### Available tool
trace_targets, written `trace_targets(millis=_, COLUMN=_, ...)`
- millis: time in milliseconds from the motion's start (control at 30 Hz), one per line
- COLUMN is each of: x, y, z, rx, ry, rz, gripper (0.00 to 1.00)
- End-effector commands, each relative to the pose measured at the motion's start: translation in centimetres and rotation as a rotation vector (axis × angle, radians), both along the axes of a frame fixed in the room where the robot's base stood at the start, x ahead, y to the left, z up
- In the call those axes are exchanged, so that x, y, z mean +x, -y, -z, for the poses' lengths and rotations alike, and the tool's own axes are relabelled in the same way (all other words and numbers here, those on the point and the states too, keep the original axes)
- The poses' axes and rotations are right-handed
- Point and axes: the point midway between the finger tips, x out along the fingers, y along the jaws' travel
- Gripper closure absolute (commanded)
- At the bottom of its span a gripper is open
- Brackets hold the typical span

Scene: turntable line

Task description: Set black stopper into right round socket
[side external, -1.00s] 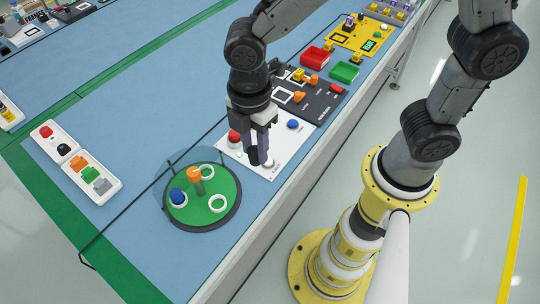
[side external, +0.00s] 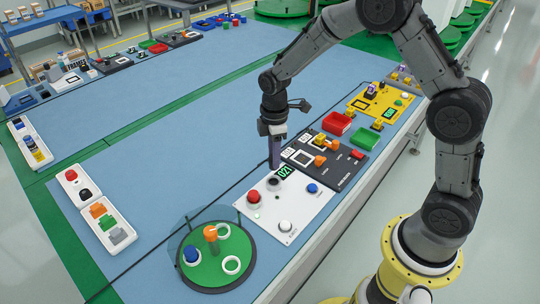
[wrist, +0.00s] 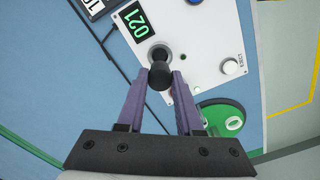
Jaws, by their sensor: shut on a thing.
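The black stopper (side external: 83,193) sits in the white tray (side external: 73,172) at left, beside a red stopper (side external: 71,175), apart from my gripper. The round green turntable (side external: 205,277) carries a blue stopper (side external: 191,255) at its left. Two empty white ring sockets show there, one at the back (side external: 223,230) and one at the front right (side external: 231,265). My gripper (side external: 274,168) is over the back of the white panel (side external: 284,212). In the wrist view its purple fingers (wrist: 163,82) are shut on a black joystick knob (wrist: 159,75) rising from a grey base.
The panel has red (side external: 254,196), blue (side external: 313,188) and white (side external: 285,226) buttons and a display (side external: 285,171) reading 021. An orange knob (side external: 210,233) and a clear shield stand on the turntable. Blue table (side external: 150,215) is free between tray and turntable.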

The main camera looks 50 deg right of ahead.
Motion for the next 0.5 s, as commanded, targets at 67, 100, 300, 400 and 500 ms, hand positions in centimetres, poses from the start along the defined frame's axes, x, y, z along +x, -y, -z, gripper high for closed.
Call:
trace_targets(millis=67, x=-0.1, y=0.0, z=0.7, rx=0.0, ry=-0.004, rz=-0.001, gripper=1.0)
trace_targets(millis=100, x=-0.1, y=0.0, z=1.0, rx=0.0, ry=-0.004, rz=-0.001, gripper=1.0)
trace_targets(millis=300, x=-0.1, y=-0.1, z=2.7, rx=0.0, ry=-0.004, rz=-0.002, gripper=1.0)
trace_targets(millis=400, x=-0.1, y=-0.1, z=3.2, rx=0.0, ry=-0.002, rz=-0.002, gripper=1.0)
trace_targets(millis=500, x=-0.1, y=-0.1, z=3.7, rx=0.0, ry=-0.001, rz=-0.002, gripper=1.0)
